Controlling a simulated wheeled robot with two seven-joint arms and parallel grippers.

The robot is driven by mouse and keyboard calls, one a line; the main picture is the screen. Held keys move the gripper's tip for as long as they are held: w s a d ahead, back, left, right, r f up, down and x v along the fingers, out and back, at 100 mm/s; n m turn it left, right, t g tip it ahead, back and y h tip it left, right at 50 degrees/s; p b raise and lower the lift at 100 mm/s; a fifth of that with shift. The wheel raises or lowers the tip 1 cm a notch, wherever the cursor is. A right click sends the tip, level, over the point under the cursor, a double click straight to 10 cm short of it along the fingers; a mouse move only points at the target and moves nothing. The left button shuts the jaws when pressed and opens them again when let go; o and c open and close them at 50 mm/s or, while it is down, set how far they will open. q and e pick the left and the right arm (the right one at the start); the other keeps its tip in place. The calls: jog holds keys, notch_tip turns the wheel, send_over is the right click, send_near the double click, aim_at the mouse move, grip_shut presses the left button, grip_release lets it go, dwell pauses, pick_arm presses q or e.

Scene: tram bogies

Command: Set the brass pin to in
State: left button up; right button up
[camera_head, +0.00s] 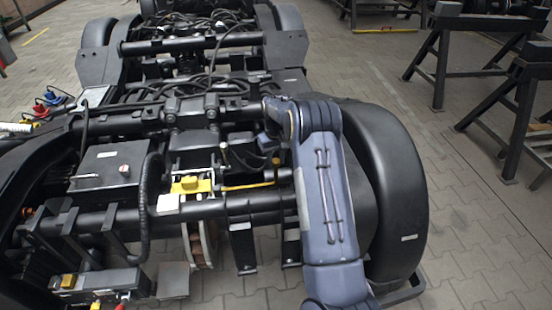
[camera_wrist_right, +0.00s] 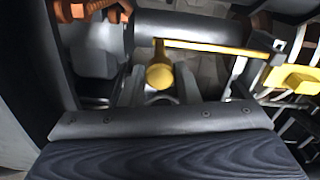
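The brass pin shows in the right wrist view as a round yellow knob (camera_wrist_right: 160,76) with a thin yellow rod running right from its top along a dark cylinder. In the head view the thin yellow rod (camera_head: 248,186) lies across the middle of the bogie, with its right end close to my right wrist. My right gripper (camera_wrist_right: 160,92) points at the knob, with a dark finger on either side of it and a gap between them. I cannot tell whether the fingers touch it. In the head view my right forearm partly hides this area. My left gripper is not in view.
A yellow block (camera_head: 190,185) sits left of the rod. A black box (camera_head: 105,168) and thick black tubes stand further left. A large black wheel cover (camera_head: 405,190) is right of my arm. Dark trestles (camera_head: 440,60) stand on the paved floor at the right.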

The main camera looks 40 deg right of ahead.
grip_shut()
jog(key=w+a+p, duration=0.1)
jog(key=w+a, duration=0.3)
jog(key=a, duration=0.4)
jog(key=w+a+p, duration=0.1)
jog(key=w+a, duration=0.3)
jog(key=a, duration=0.3)
jog(key=shift+w+a, duration=0.35)
jog(key=shift+a, duration=0.05)
jog(key=o, duration=0.7)
grip_release()
jog(key=shift+w+a, duration=0.1)
jog(key=shift+c, duration=0.2)
notch_tip(320, 180, up, 8)
jog(key=p, duration=0.1)
jog(key=shift+f, duration=0.1)
